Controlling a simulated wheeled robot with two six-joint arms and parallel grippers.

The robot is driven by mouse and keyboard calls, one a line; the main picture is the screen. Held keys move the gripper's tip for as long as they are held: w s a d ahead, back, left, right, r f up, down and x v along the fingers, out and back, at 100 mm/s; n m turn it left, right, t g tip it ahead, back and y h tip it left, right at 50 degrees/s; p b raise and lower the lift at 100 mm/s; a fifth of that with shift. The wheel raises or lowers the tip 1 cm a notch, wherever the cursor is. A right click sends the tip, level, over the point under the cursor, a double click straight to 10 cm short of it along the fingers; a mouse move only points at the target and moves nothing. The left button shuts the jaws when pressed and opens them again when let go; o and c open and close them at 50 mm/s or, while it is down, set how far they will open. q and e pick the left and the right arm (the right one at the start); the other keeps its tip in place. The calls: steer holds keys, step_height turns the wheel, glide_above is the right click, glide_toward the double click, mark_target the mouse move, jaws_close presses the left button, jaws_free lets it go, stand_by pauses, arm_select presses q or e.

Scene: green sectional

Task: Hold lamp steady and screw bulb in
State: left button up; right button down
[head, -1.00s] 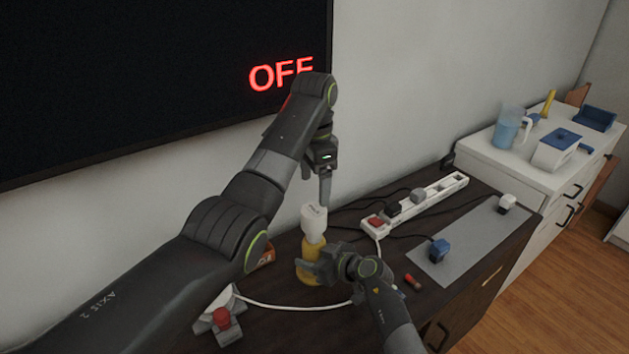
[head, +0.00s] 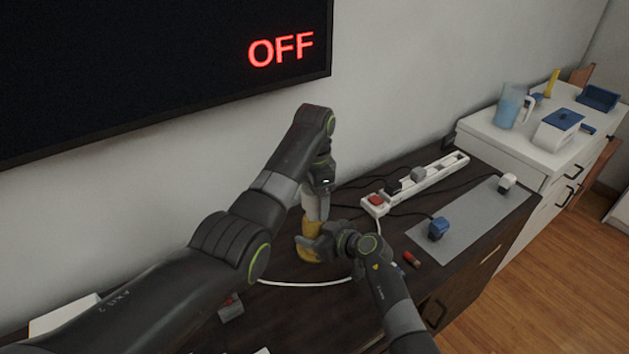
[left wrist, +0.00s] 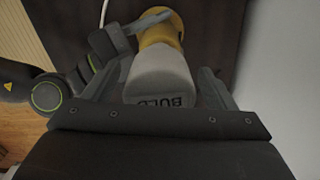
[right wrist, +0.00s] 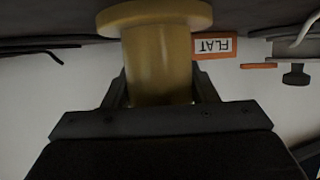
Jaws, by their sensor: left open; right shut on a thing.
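The yellow lamp base (head: 306,248) stands upright on the dark cabinet top, and it fills the middle of the right wrist view (right wrist: 158,62). My right gripper (head: 325,246) is shut on its stem from the right. The white bulb (left wrist: 160,78), lettered "BULB", sits upright at the top of the lamp. My left gripper (head: 316,212) points down over the bulb with its fingers on either side of it, open. In the head view the left fingers mostly hide the bulb. I cannot tell how deep the bulb sits in the lamp.
A white power strip (head: 430,184) with plugs lies behind to the right. A grey mat (head: 465,235) holds a blue plug (head: 438,228). A small red item (head: 411,260) lies near my right arm. A white cable (head: 305,283) runs in front of the lamp. A wall screen (head: 150,80) reads "OFF".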

arm_select(q)
steer(key=shift+f, duration=0.65)
steer(key=shift+c, duration=0.5)
steer(key=c, duration=1.1)
steer(key=o, duration=1.2)
steer(key=shift+r, duration=0.15)
step_height(320, 180, up, 12)
steer(key=shift+f, duration=0.1)
